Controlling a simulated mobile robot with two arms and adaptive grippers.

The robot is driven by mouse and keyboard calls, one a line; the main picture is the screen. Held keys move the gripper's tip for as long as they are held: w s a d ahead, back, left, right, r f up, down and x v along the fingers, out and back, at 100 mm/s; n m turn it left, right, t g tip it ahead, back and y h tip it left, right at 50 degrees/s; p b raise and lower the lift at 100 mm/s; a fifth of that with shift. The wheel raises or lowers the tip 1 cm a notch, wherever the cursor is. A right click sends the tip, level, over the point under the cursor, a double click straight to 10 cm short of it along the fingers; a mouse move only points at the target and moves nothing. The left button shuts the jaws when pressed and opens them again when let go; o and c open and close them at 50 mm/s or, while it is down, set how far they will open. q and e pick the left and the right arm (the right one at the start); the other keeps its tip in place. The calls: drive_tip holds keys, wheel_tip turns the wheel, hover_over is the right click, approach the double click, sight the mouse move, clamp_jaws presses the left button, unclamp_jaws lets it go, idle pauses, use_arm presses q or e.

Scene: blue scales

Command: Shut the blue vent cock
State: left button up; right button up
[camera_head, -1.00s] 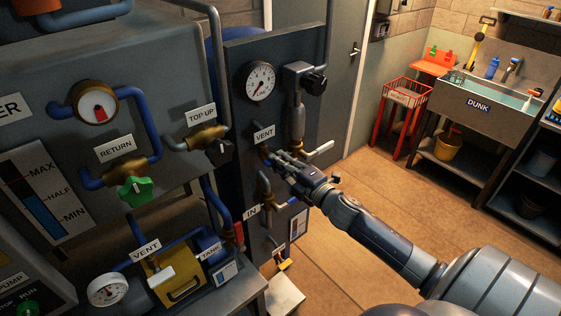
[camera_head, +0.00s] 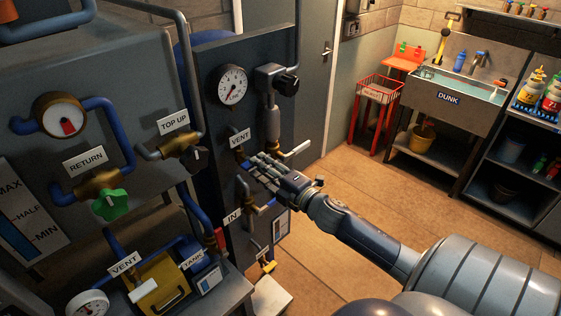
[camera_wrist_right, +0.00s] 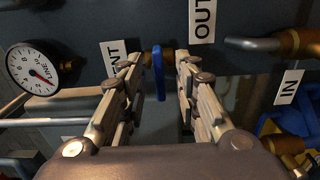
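The blue vent cock's lever (camera_wrist_right: 159,76) shows in the right wrist view, hanging from a brass body (camera_wrist_right: 152,57) on the dark panel beside a partly covered VENT label (camera_wrist_right: 119,56). My right gripper (camera_wrist_right: 166,62) is open, its fingers on either side of the lever. My left gripper is not in view.
A pressure gauge (camera_head: 232,85) and a grey lever (camera_head: 296,150) are close around the right gripper. The IN label (camera_head: 233,217) and its pipework lie below. A green RETURN valve (camera_head: 110,204) is at left. The floor (camera_head: 350,205) at right is clear.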

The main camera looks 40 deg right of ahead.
drive_tip(key=s, duration=1)
drive_tip(key=shift+d, duration=0.45)
drive_tip(key=s+d+f+m+g+h+b, duration=0.1)
drive_tip(key=s+d+f+m+g+b, duration=0.15)
drive_tip(key=f, duration=0.95)
drive_tip(key=s+d+f+m+g+h+b, duration=0.15)
drive_tip(key=f+m, duration=0.25)
drive_tip(key=f, duration=0.9)
drive_tip(key=s+a+f+m+g+b, duration=0.1)
drive_tip(key=s+f+m+g, duration=0.15)
drive_tip(key=f, duration=0.65)
drive_tip(key=s+a+f+m+g+b, duration=0.15)
drive_tip(key=s+f, duration=0.25)
drive_tip(key=f, duration=0.4)
drive_tip(key=s+a+f+m+g+b, duration=0.1)
drive_tip(key=s+a+f+m+g, duration=0.1)
drive_tip(key=s+a+f, duration=0.3)
drive_tip(key=s+a+f+m+g+y+b, duration=0.1)
drive_tip(key=s+a+f+g, duration=0.3)
drive_tip(key=s+f, duration=0.9)
drive_tip(key=s+a+f+m+g+b, duration=0.3)
drive_tip(key=s+a+f, duration=0.5)
drive_tip(key=s+f, duration=0.1)
drive_tip(key=shift+s+a+f, duration=0.15)
drive_tip(key=shift+s+a, duration=0.1)
drive_tip(key=shift+s, duration=0.2)
